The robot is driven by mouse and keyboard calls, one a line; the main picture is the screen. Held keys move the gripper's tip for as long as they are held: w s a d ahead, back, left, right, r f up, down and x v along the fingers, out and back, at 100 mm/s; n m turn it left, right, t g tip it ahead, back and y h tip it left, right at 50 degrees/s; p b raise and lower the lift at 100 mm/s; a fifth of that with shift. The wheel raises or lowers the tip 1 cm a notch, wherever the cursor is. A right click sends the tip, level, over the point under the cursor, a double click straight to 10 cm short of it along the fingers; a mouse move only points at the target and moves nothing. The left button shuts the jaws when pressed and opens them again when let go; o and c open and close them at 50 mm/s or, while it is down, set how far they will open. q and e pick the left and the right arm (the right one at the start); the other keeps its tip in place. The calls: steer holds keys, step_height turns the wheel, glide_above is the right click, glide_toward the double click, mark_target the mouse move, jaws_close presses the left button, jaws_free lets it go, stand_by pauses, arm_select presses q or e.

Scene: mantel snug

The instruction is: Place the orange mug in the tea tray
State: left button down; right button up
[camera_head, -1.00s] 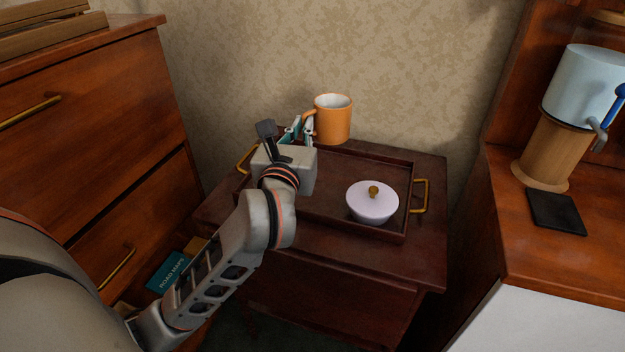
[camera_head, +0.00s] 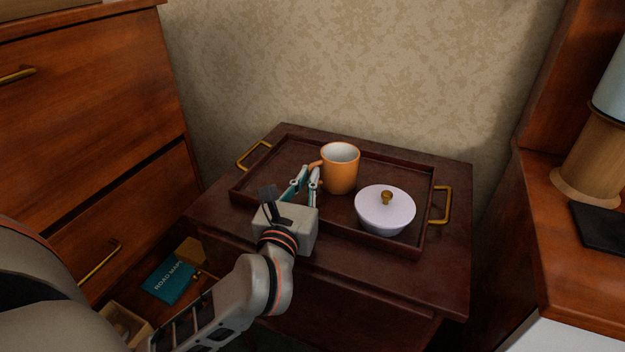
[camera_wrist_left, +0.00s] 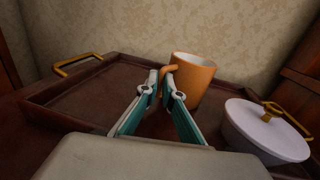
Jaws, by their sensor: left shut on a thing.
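The orange mug (camera_head: 341,170) is upright over the middle of the dark wooden tea tray (camera_head: 270,147), its white inside showing. My left gripper (camera_head: 313,172) is shut on the mug's handle, at the mug's left side. In the left wrist view the fingertips (camera_wrist_left: 160,76) close on the handle of the mug (camera_wrist_left: 195,80), and the tray's left part (camera_wrist_left: 75,100) is bare. I cannot tell for sure whether the mug's base touches the tray floor. My right gripper is not in view.
A white lidded bowl (camera_head: 384,212) with a gold knob sits in the tray's right part, close to the mug. The tray has brass handles (camera_head: 254,155) and stands on a small dark table (camera_head: 455,185). A drawer chest (camera_head: 90,110) stands left, a cabinet with a lamp (camera_head: 590,165) right.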

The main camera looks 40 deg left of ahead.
arm_select(q)
steer(key=shift+r, duration=0.2)
steer(key=shift+f, duration=0.2)
steer(key=c, duration=2.4)
jaws_free()
steer(key=shift+o, duration=0.9)
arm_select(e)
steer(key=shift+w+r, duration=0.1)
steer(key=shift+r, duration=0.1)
